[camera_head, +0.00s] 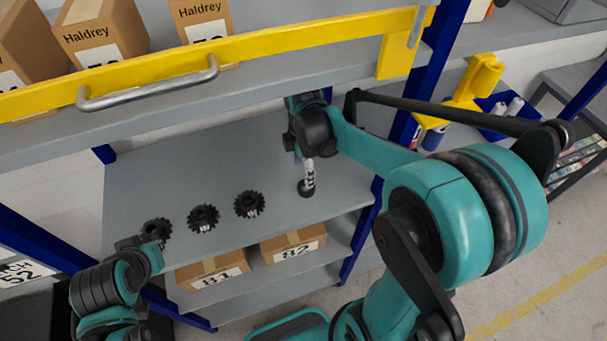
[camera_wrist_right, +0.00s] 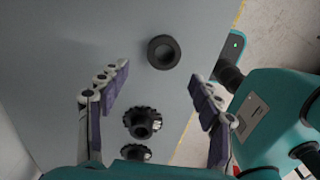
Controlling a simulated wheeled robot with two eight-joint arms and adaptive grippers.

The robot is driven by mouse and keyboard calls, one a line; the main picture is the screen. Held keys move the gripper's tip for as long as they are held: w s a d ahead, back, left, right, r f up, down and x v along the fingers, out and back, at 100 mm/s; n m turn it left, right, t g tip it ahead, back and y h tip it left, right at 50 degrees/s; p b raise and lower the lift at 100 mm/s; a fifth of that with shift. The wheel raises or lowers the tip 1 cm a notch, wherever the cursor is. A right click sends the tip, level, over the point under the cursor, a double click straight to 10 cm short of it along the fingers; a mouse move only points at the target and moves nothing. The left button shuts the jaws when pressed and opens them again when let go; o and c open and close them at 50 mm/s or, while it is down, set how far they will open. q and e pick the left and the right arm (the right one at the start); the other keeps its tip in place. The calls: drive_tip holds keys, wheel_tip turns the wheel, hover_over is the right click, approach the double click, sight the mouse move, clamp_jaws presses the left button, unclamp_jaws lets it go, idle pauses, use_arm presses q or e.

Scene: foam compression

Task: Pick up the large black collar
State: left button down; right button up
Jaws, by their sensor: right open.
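The large black collar, a smooth dark ring with a round centre hole, lies on the grey shelf (camera_head: 160,170). In the right wrist view the collar (camera_wrist_right: 163,52) sits just beyond the fingertips, between their lines.
Three black toothed parts, left (camera_head: 157,230), middle (camera_head: 203,217) and right (camera_head: 249,204), stand in a row left of the collar. Boxes (camera_head: 212,272) sit on the shelf below. A yellow beam with a handle (camera_head: 150,82) and an upper shelf overhang the back.

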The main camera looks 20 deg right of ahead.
sight(305, 191)
drive_tip(key=f, duration=0.7)
drive_tip(key=shift+s+d+b, duration=0.1)
drive_tip(key=shift+s+b, duration=0.15)
drive_tip(key=shift+b, duration=0.15)
drive_tip(key=shift+r, duration=0.1)
drive_tip(key=c, duration=1.2)
